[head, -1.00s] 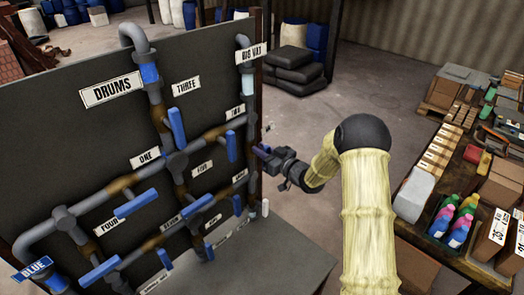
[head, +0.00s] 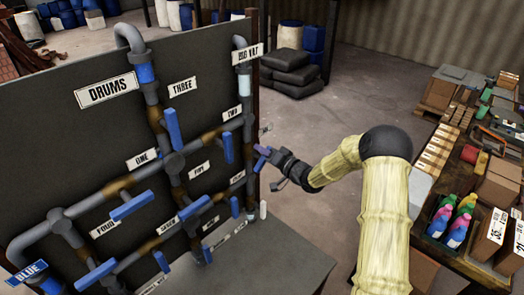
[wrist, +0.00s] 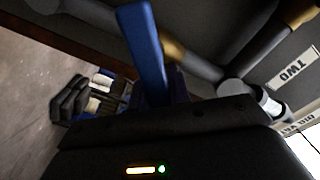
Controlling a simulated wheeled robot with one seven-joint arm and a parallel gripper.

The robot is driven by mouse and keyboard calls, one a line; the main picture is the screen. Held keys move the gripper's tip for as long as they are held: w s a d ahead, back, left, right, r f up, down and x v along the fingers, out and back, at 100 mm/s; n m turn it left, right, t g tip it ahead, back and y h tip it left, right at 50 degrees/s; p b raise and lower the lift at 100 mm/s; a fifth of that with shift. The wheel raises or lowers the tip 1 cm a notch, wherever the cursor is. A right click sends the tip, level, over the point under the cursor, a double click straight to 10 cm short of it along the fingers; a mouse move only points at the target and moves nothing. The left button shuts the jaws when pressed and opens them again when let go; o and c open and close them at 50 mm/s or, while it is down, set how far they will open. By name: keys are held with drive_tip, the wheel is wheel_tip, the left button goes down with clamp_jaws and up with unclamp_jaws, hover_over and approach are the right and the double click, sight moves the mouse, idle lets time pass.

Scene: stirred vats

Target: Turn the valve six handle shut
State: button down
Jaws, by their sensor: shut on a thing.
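My gripper (head: 268,157) is at the right edge of the dark pipe board in the head view. It is shut on a blue lever handle (wrist: 146,50), which sticks up from between the fingers in the wrist view. A short blue-purple piece shows at the gripper's tip in the head view, but I cannot tell handle from finger there. No readable label marks the held handle as six. The far end of the handle is free, and the gripped part is hidden by the fingers.
The board (head: 60,130) carries grey pipes and several other blue handles, including one below the TWO label (head: 232,113) and one below the THREE label (head: 183,87). A crowded table (head: 455,200) stands at right. Dark sacks (head: 288,75) lie behind; floor between is clear.

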drive_tip(key=shift+w+d+f+m+p, duration=0.1)
drive_tip(key=shift+f+m, duration=0.15)
drive_tip(key=shift+m, duration=0.9)
drive_tip(key=shift+d+f+m+p, duration=0.1)
drive_tip(key=shift+f+m, duration=0.1)
drive_tip(key=shift+m, duration=0.9)
drive_tip(key=shift+w+d+f+m+p, duration=0.1)
drive_tip(key=shift+f+m, duration=0.15)
drive_tip(key=shift+m, duration=0.9)
drive_tip(key=c, duration=1.3)
unclamp_jaws()
drive_tip(key=b+v, duration=0.4)
drive_tip(key=v, duration=1.3)
drive_tip(key=shift+s+b, duration=0.2)
drive_tip(key=shift+b, duration=0.15)
drive_tip(key=shift+d, duration=0.1)
